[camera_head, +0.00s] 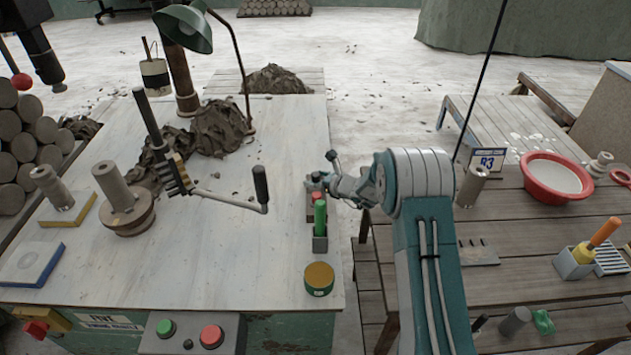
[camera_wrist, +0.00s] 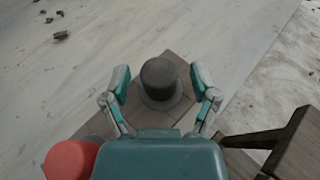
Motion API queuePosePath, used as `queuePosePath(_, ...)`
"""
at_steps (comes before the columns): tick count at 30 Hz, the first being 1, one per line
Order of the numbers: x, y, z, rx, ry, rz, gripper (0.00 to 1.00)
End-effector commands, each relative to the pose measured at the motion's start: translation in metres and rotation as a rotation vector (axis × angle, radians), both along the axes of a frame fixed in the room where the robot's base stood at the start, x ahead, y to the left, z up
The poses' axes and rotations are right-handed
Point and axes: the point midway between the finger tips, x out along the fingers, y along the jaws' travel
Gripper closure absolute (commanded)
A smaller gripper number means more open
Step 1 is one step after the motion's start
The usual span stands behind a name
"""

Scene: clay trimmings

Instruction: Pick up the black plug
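The black plug (camera_wrist: 160,75), a dark rounded cylinder with a wider flange at its base, stands upright on a brown wooden block (camera_wrist: 178,122). In the head view, the plug (camera_head: 314,181) is small and partly covered by my gripper (camera_head: 325,169) at the right edge of the pale table. In the wrist view, my gripper (camera_wrist: 159,82) is open, with one teal finger on each side of the plug. A gap shows between each finger and the plug, and nothing is held.
A red round-topped piece (camera_wrist: 70,160) is close by my gripper's left side in the wrist view. A green cylinder (camera_head: 320,217) in a grey holder and a yellow-topped tin (camera_head: 319,278) stand nearer along the same edge. A black-handled crank (camera_head: 261,188) lies to the left.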

Motion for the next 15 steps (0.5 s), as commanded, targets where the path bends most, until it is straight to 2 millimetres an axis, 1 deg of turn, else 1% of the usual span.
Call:
queuePosePath(1, -0.0001, -0.0002, 0.0001, 0.0, 0.0, 0.0, 0.53)
queuePosePath(2, -0.0001, -0.0002, 0.0001, 0.0, 0.0, 0.0, 0.66)
queuePosePath(3, -0.0001, -0.0002, 0.0001, 0.0, 0.0, 0.0, 0.84)
queuePosePath(4, -0.0001, -0.0002, 0.0001, 0.0, 0.0, 0.0, 0.97)
queuePosePath(5, -0.0002, -0.0002, 0.0, 0.0, 0.0, 0.0, 1.0)
queuePosePath(15, 0.0, -0.0002, 0.001, 0.0, 0.0, 0.0, 1.0)
